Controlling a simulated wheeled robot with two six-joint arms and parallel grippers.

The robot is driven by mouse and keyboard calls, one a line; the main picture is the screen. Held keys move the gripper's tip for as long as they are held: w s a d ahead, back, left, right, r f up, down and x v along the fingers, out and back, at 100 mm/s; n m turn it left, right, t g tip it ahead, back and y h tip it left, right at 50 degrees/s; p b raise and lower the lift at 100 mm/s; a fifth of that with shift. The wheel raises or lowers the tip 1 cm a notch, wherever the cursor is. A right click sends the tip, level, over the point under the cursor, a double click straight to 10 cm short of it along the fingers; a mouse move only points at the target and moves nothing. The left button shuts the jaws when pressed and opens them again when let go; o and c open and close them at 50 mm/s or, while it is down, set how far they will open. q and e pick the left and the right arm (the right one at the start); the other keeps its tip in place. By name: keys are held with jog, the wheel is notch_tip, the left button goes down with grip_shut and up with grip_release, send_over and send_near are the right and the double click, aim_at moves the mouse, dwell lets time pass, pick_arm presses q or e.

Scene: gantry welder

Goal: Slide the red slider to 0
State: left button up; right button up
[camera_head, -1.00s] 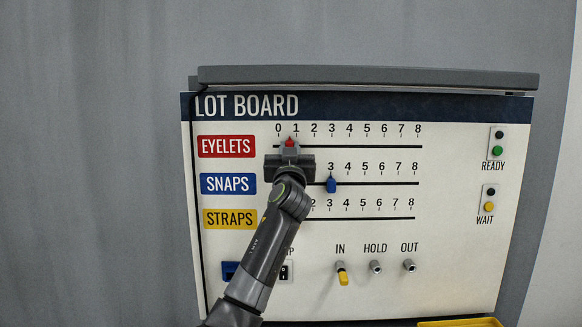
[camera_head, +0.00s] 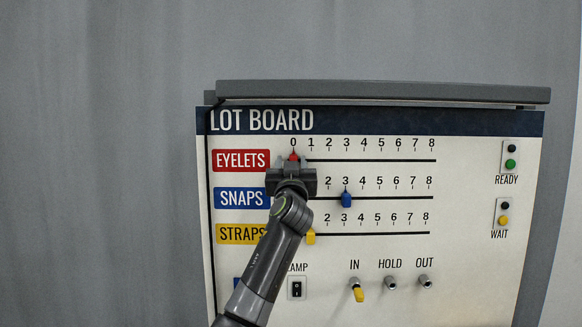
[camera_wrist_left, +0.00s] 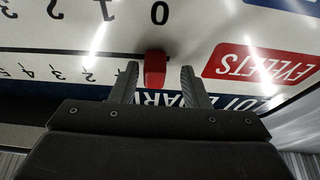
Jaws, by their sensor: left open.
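The red slider (camera_head: 293,156) is on the top track, labelled EYELETS, and its tip stands under the 0 mark. In the left wrist view the red slider (camera_wrist_left: 155,69) lies between the two fingers, in line with the 0. My left gripper (camera_head: 292,168) is at the board, just below the slider's tip in the head view. Its fingers (camera_wrist_left: 158,80) are open, one on each side of the slider, with gaps visible beside it. The gripper hides the slider's lower part in the head view. My right gripper is not in view.
The blue slider (camera_head: 346,199) stands at 3 on the SNAPS track. The yellow slider (camera_head: 311,237) stands near 1 on the STRAPS track. A lamp switch (camera_head: 297,289) and several toggles (camera_head: 390,283) are lower down. Green (camera_head: 510,163) and yellow (camera_head: 502,220) buttons are at right.

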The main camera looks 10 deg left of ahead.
pick_arm(q)
jog(key=b+v, duration=0.7)
jog(key=v, duration=1)
jog(key=shift+s, duration=0.2)
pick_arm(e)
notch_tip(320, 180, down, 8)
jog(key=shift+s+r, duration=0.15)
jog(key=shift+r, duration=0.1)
pick_arm(q)
jog(key=shift+f, duration=0.1)
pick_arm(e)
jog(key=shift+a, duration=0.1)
